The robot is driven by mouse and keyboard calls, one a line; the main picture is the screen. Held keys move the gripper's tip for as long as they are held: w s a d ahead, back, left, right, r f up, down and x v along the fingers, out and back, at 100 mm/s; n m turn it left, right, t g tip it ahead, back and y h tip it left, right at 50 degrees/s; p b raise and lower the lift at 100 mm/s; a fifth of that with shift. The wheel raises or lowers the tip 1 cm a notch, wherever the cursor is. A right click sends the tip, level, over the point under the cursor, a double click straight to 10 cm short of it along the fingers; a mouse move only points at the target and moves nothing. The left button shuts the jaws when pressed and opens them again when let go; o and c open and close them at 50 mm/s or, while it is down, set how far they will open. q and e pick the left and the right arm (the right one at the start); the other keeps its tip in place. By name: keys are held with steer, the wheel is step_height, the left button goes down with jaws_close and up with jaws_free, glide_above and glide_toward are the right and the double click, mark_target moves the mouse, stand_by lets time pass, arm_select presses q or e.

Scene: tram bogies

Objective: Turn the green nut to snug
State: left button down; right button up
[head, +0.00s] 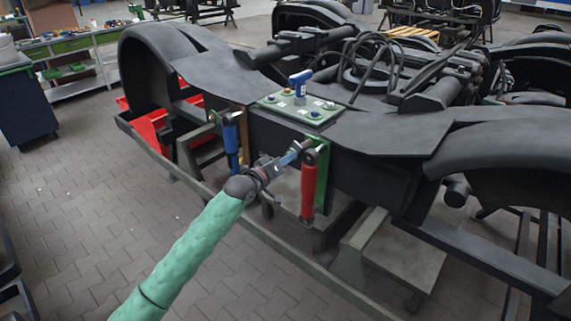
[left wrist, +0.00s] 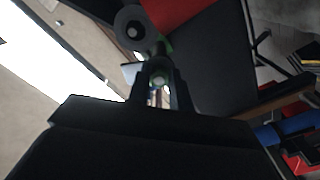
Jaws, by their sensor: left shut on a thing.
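My left gripper (head: 298,149) reaches in from the left, its fingertips at the top mount of the red damper (head: 308,190), beside the green bracket (head: 322,182). It is shut on a small part at that mount, taken to be the green nut (left wrist: 159,79). In the left wrist view the part sits between the two fingers (left wrist: 160,92), small and dark, with a greenish tint. The fingers hide the nut in the head view, so how far it is seated cannot be told. My right gripper is not in view.
A blue damper (head: 231,145) hangs left of the red one. A green tray (head: 293,112) with small coloured parts and a blue tool (head: 300,83) lies on the black bogie frame (head: 395,130) above. A grey rail (head: 262,226) runs below.

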arm_select(q)
steer(key=shift+a+f+m+b, duration=0.15)
steer(key=shift+m+b, duration=0.45)
steer(key=shift+m, duration=1.65)
steer(key=shift+d+f+m+b, duration=0.1)
steer(key=shift+m+b, duration=0.45)
steer(key=shift+m, duration=1.7)
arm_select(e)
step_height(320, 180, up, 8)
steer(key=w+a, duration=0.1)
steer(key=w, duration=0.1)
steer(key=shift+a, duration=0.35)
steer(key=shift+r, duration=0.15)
arm_select(q)
steer(key=c, duration=1.3)
jaws_free()
steer(key=shift+w, duration=0.1)
steer(key=shift+o, duration=0.2)
steer(key=shift+r, duration=0.1)
steer(key=shift+a, duration=0.15)
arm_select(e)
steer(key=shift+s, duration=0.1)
